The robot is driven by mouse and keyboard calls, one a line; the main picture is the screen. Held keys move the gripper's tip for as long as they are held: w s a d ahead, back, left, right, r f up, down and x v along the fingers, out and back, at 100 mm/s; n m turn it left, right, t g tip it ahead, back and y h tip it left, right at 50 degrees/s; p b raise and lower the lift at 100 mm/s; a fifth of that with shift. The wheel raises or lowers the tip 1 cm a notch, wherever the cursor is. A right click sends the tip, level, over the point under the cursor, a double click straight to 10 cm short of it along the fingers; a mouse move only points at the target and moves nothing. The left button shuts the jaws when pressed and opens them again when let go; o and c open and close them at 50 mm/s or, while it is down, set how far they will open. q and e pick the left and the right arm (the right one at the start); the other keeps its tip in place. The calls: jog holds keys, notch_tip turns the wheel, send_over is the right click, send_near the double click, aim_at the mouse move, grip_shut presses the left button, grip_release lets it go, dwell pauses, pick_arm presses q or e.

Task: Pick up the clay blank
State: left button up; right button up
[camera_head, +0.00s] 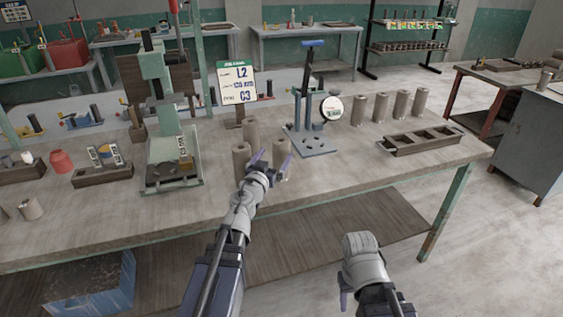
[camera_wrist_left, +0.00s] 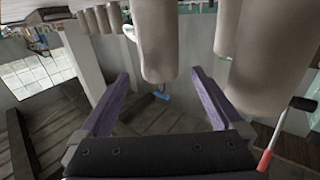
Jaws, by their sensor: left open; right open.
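Three tan cylindrical clay blanks stand upright in a cluster on the workbench: a left one (camera_head: 241,158), a rear one (camera_head: 250,130) and a right one (camera_head: 282,150). My left gripper (camera_head: 272,158) is open in front of the right blank, partly covering it. In the left wrist view its purple fingers (camera_wrist_left: 160,76) are spread, with one blank (camera_wrist_left: 157,38) beyond the gap and another large blank (camera_wrist_left: 270,55) to the right. I cannot tell whether a finger touches a blank. My right gripper (camera_head: 345,292) hangs low in front of the bench, empty.
A blue-handled press (camera_head: 310,110) with a round dial stands right of the cluster. Several more cylinders (camera_head: 380,107) stand behind a compartmented dark tray (camera_head: 420,141) at right. A green machine (camera_head: 172,160) stands left. A sign (camera_head: 237,84) rises behind. Bare bench lies in front.

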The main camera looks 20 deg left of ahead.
aim_at(282, 144)
pick_arm(q)
jog(key=shift+w+d+f, duration=0.1)
jog(key=shift+w+d, duration=0.05)
jog(key=shift+w, duration=1.65)
jog(key=shift+w+d+f, duration=0.1)
jog(key=shift+w, duration=1.65)
jog(key=shift+s, duration=0.1)
grip_shut()
